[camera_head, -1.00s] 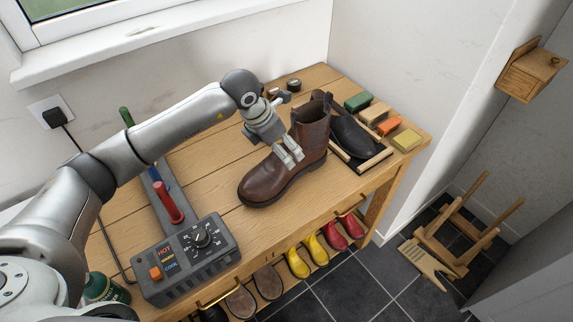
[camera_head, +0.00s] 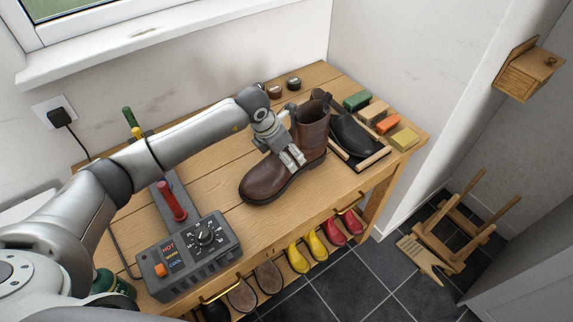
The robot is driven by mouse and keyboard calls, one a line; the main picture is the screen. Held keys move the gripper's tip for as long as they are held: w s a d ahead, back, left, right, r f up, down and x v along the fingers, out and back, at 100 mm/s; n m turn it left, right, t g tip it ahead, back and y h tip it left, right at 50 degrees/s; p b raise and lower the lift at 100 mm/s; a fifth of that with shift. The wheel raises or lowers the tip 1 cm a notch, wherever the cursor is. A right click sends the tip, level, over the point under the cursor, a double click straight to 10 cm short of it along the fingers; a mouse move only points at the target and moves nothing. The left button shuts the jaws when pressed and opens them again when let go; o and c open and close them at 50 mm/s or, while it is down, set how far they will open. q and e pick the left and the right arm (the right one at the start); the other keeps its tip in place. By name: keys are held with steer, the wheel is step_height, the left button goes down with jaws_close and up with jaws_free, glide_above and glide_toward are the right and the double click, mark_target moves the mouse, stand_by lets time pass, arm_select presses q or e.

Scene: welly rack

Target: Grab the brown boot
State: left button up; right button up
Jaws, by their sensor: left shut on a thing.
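The brown boot (camera_head: 272,180) stands upright on the wooden table, its toe pointing to the lower left and its shaft at the upper right. My left gripper (camera_head: 294,160) reaches in from the left and is shut on the boot around its ankle and instep. The gripper and wrist hide part of the boot's near upper side. The sole appears to rest on the table. My right gripper does not show.
A boot dryer with a control box (camera_head: 188,256) and red tube stands at the front left. A black shoe (camera_head: 352,137) in a tray sits just right of the boot, beside several coloured brushes or blocks (camera_head: 388,124). Red wellies (camera_head: 335,231) and yellow wellies (camera_head: 299,259) are below the table's front edge.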

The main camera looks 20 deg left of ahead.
arm_select(q)
steer(key=c, duration=0.7)
steer(key=shift+w+r, duration=0.1)
steer(key=shift+c, duration=0.9)
steer(key=shift+r, duration=0.1)
